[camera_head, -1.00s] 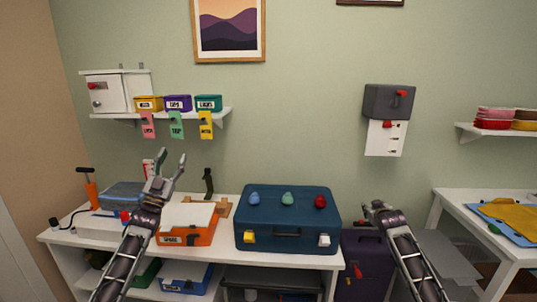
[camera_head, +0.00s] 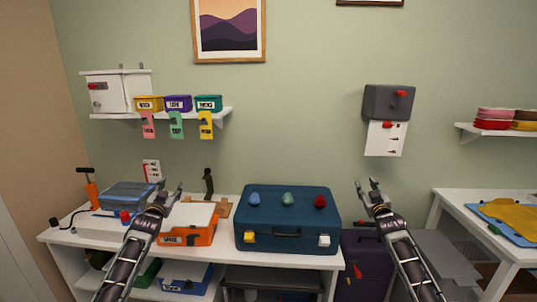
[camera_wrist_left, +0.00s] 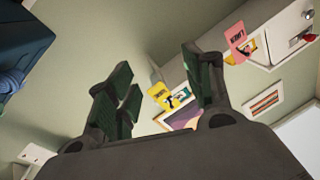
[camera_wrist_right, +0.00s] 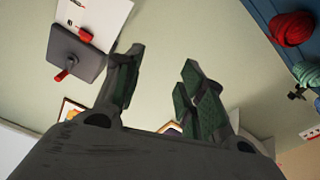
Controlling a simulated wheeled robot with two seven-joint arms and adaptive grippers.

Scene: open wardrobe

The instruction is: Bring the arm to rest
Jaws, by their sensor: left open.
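My left gripper (camera_head: 170,189) is open and empty, in front of the wall above the left part of the white bench, with its fingers pointing up. The left wrist view shows its two fingers (camera_wrist_left: 158,80) apart with nothing between them. My right gripper (camera_head: 367,184) is open and empty in front of the wall, right of the blue case (camera_head: 285,240) and below the white panel under the grey box. The right wrist view shows its two fingers (camera_wrist_right: 165,75) apart with nothing held.
The white bench (camera_head: 330,261) holds the blue case, an orange-and-white case (camera_head: 187,235), and an orange-handled pump (camera_head: 91,188). A wall shelf (camera_head: 215,118) carries a white cabinet and small boxes. The grey box (camera_head: 388,102) hangs at right. A white table (camera_head: 455,215) stands far right.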

